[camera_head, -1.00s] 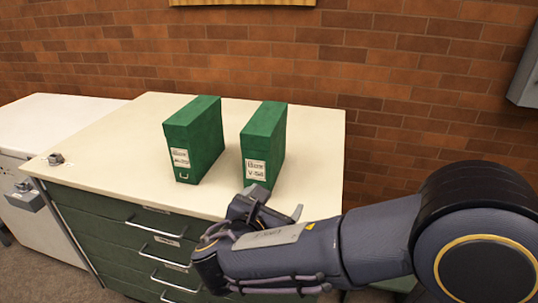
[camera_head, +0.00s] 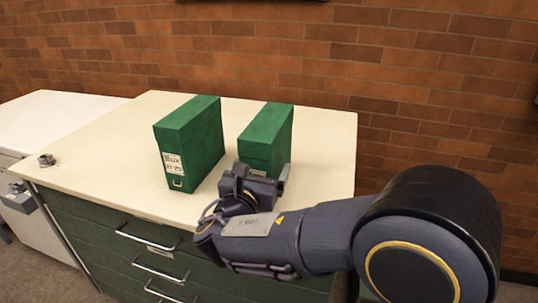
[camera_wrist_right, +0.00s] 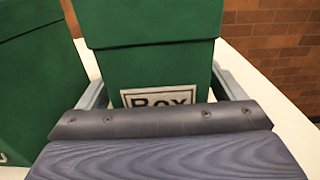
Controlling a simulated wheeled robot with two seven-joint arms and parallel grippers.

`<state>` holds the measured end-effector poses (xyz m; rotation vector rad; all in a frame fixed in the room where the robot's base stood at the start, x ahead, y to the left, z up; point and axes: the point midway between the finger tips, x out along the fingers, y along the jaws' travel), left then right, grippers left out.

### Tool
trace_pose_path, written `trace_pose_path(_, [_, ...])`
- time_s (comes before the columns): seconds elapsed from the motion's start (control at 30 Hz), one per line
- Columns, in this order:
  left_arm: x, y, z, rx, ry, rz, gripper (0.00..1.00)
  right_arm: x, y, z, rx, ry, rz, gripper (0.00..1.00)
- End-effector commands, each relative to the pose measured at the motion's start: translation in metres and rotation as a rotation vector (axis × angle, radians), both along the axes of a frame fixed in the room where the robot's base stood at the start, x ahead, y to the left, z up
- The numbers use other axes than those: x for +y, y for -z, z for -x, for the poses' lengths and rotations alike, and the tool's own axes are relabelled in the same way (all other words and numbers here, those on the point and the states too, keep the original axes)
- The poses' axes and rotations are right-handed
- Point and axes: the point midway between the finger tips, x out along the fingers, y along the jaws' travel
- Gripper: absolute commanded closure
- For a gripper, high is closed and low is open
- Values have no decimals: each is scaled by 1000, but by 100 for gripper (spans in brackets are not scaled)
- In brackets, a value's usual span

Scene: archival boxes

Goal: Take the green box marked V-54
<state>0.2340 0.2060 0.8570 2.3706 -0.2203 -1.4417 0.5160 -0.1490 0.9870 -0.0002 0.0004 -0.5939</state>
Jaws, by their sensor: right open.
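Two green boxes stand upright on the cream cabinet top (camera_head: 110,150). The right green box (camera_head: 266,138) fills the middle of the right wrist view (camera_wrist_right: 155,60). Its label (camera_wrist_right: 158,97) shows "Box" there, the lower line hidden by my gripper; a second earlier it read roughly "V-54". The left green box (camera_head: 190,140) has a label that I read only in part. My right gripper (camera_head: 262,176) is open at the right box's front, one finger by each side in the wrist view. I cannot tell whether they touch it. My left gripper is out of view.
The left box stands close to the left of the right one, with a narrow gap between. A brick wall (camera_head: 400,80) rises behind the cabinet. A white cabinet (camera_head: 50,120) adjoins on the left. Cabinet top is clear right of the boxes.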

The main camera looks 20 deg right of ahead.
Motion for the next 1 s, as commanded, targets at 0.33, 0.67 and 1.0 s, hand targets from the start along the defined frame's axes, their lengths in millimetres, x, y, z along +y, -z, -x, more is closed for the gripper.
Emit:
trace_pose_path(0.33, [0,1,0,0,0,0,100,-5,0,-7,0,0,0,12])
trace_pose_path(0.67, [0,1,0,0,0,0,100,-5,0,-7,0,0,0,55])
trace_pose_path(1.0, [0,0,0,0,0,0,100,-5,-1,-7,-4,0,0,80])
